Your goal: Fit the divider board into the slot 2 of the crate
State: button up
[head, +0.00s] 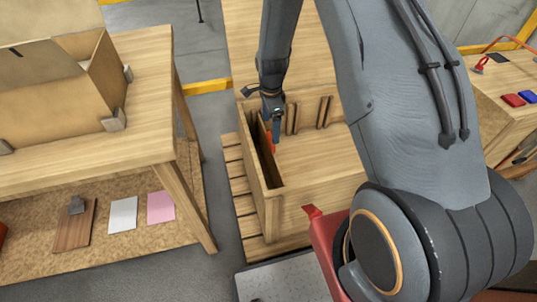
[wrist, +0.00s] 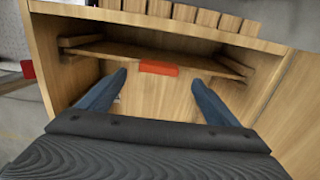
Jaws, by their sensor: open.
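The open-topped wooden crate (head: 318,208) stands on the floor pallet; its wall also shows in the wrist view (wrist: 45,50). The divider board (wrist: 205,70) appears to stand on edge across the crate, near the left wall in the head view, with its ends at the side runners. It bears a red-orange tab (wrist: 158,68), also seen in the head view (head: 271,144). I cannot tell how deep it sits. My gripper (head: 275,136) is over that end of the crate. Its blue-grey fingers (wrist: 158,78) are spread apart, one on each side of the tab, with nothing visibly clamped.
Upright slot runners (head: 324,112) line the far crate wall; the crate's middle is empty. A wooden table (head: 145,120) with a cardboard box (head: 65,95) stands left, with flat panels on its lower shelf. Another bench (head: 510,75) with red and blue items stands right.

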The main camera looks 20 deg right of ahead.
aim_at(270, 139)
jog(key=shift+w+f, duration=0.15)
jog(key=shift+f, duration=0.25)
notch_tip(270, 139, down, 2)
jog(key=shift+f, duration=0.1)
jog(key=shift+s+f+p, duration=0.15)
jog(key=shift+f+p, duration=0.25)
jog(key=shift+f, duration=0.9)
jog(key=shift+s+f+p, duration=0.15)
jog(key=shift+f+p, duration=0.25)
jog(key=shift+f, duration=0.85)
jog(key=c, duration=1.8)
jog(key=shift+c, duration=1.3)
jog(key=shift+r, duration=0.2)
